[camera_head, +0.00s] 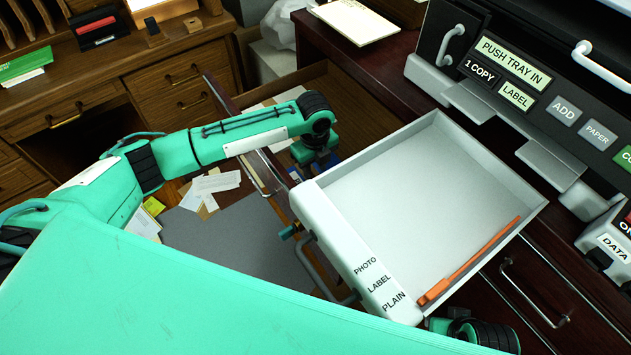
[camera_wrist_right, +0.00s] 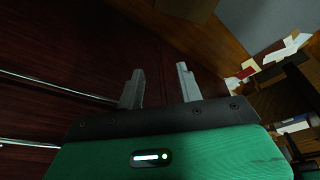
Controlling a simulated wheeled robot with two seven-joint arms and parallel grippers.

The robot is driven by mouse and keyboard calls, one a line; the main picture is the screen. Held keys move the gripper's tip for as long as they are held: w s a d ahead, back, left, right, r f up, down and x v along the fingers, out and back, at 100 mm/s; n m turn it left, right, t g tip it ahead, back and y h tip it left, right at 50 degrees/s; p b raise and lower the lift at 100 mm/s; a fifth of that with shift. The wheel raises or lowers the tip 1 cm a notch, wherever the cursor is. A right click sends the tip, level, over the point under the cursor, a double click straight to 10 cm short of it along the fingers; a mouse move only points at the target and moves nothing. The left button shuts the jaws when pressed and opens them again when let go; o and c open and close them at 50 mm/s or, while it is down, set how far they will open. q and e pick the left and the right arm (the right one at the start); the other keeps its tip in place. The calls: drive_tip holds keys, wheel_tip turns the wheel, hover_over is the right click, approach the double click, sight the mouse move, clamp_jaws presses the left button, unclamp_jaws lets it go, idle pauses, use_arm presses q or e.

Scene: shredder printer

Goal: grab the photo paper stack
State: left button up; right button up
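I cannot tell for sure which paper is the photo paper stack. A cream stack of sheets (camera_head: 355,20) lies on the dark red cabinet top at the back. Loose papers (camera_head: 214,184) lie below my left arm. My left gripper (camera_head: 313,165) points down over the open wooden drawer, left of the printer tray; its fingertips are hidden, with a bit of blue beside it. My right gripper (camera_wrist_right: 160,88) is open and empty in the right wrist view, in front of dark red wood.
An orange guide (camera_head: 470,262) lies along the tray's right side. The printer (camera_head: 530,110) with push tabs stands at upper right. The open wooden drawer (camera_head: 335,90) sits between a wooden desk (camera_head: 110,90) and the red cabinet. Metal drawer handles (camera_head: 530,295) stick out at lower right.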

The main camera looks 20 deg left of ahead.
sight(315, 173)
use_arm(q)
wheel_tip(315, 173, down, 3)
drive_tip(key=shift+w+d, duration=0.1)
drive_tip(key=shift+f, duration=0.2)
clamp_jaws()
use_arm(e)
drive_tip(key=shift+v, duration=0.9)
use_arm(q)
drive_tip(key=shift+w+r, duration=0.1)
drive_tip(key=shift+r, duration=0.05)
use_arm(e)
drive_tip(key=shift+w, duration=0.15)
